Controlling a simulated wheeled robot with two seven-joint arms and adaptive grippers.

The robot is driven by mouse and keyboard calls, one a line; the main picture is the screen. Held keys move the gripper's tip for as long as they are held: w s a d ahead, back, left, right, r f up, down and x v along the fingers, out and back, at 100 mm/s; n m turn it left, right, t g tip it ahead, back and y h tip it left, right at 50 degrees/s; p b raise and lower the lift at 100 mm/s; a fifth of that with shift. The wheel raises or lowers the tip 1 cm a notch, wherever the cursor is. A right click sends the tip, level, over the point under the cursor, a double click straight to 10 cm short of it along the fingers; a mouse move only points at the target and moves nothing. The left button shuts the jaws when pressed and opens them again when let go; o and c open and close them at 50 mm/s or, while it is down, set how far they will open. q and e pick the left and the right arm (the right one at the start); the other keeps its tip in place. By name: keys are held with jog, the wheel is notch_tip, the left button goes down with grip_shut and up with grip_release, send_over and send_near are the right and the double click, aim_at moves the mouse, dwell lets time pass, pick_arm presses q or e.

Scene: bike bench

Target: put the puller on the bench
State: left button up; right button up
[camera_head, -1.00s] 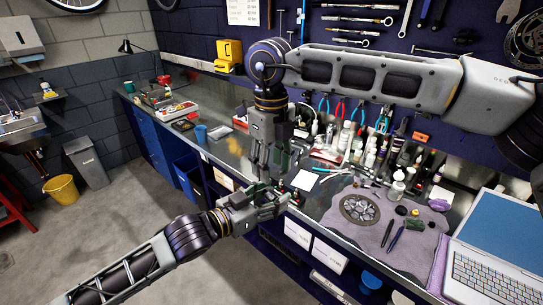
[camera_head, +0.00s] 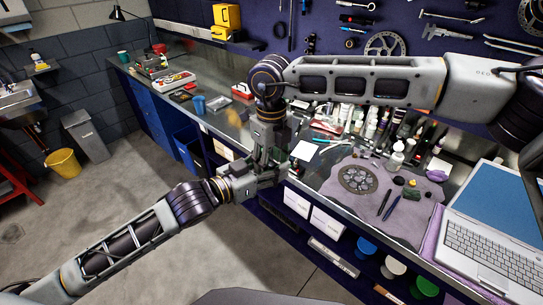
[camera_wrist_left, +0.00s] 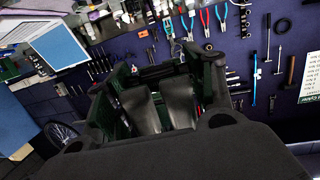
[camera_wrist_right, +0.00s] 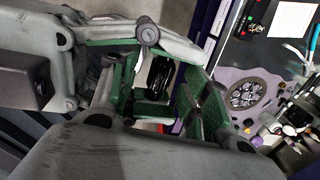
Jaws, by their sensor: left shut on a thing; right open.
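My left gripper (camera_head: 262,180) reaches in from the left in front of the bench (camera_head: 222,122). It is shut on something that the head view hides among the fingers. My right gripper (camera_head: 268,158) comes down from above, open, with its fingers overlapping the left one. In the right wrist view a small dark thing (camera_wrist_right: 158,75) shows between the green-padded fingers of the right gripper (camera_wrist_right: 160,100); I cannot tell whether it is the puller. The left wrist view shows the left gripper (camera_wrist_left: 160,100) with dark fingers close together, and no clear puller.
A grey mat (camera_head: 345,205) with a cassette (camera_head: 358,180) and small tools covers the bench right of the grippers. A laptop (camera_head: 490,230) stands at the right. Bottles (camera_head: 372,122) line the back. Bare steel shows left of the grippers.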

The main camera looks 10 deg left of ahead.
jog(key=c, duration=1)
pick_arm(q)
jog(key=o, duration=1.1)
pick_arm(e)
grip_shut()
pick_arm(q)
jog(key=shift+o, duration=0.2)
jog(key=shift+f, duration=0.15)
